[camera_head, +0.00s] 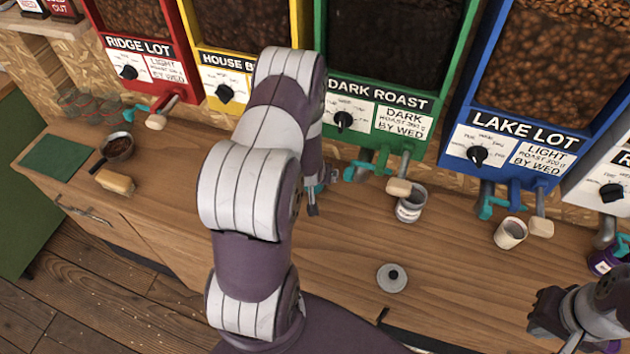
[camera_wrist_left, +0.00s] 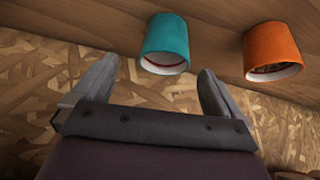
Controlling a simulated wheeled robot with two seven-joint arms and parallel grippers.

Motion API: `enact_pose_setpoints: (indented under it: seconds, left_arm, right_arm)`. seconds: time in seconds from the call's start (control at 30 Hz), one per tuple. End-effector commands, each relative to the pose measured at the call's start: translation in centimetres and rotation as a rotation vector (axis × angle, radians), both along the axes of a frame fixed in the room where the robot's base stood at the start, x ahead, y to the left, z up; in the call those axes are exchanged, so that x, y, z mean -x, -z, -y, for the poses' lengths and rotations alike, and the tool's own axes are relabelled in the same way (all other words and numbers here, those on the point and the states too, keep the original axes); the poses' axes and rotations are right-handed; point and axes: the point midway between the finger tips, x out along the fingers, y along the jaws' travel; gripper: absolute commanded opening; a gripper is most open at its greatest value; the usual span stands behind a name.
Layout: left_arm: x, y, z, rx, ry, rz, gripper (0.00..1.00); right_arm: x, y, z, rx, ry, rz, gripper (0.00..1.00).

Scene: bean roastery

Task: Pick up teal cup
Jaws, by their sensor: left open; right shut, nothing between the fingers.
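The teal cup (camera_wrist_left: 167,38) shows in the left wrist view at the top centre, its pale open mouth toward the bottom of the picture. My left gripper (camera_wrist_left: 155,82) is open and empty, its fingers on either side below the cup in the picture. The cup appears in line with the gap, beyond the fingertips, with no contact visible. In the head view my left arm covers most of that area, and I cannot clearly make out the cup. My right gripper (camera_head: 540,312) is shut and empty at the lower right of the head view.
An orange cup (camera_wrist_left: 273,48) stands beside the teal cup. On the wooden counter (camera_head: 330,262) are a white tin (camera_head: 410,207), a cream cup (camera_head: 510,233), a round lid (camera_head: 392,277) and a dark pan (camera_head: 118,147). Bean dispensers line the back. The front middle counter is mostly clear.

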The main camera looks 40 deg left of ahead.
Motion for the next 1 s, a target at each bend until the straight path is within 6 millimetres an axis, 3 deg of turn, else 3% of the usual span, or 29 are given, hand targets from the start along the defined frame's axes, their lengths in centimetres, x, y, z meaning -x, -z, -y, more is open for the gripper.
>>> enact_pose_setpoints:
  seconds: [0.43,0.7,0.87,0.9,1.0]
  left_arm:
    - [-2.7,5.1,-1.9,0.000,0.001,-0.002,1.00]
    - [-3.0,5.7,-2.0,0.001,0.001,-0.001,1.00]
    - [-3.0,5.7,-2.0,0.001,0.001,-0.001,0.48]
    - [-3.0,5.7,-2.0,0.001,0.001,-0.001,0.44]
    - [-3.0,5.6,-2.0,0.001,0.001,-0.001,0.44]
  right_arm:
    - [0.0,-2.3,0.0,0.000,0.000,0.000,0.00]
    - [0.0,-2.2,0.0,0.000,0.000,0.000,0.00]
    - [0.0,-2.2,0.0,0.000,0.000,0.000,0.00]
    - [0.0,-2.2,0.0,0.000,0.000,0.000,0.00]
    - [0.0,-2.2,0.0,0.000,0.000,0.000,0.00]
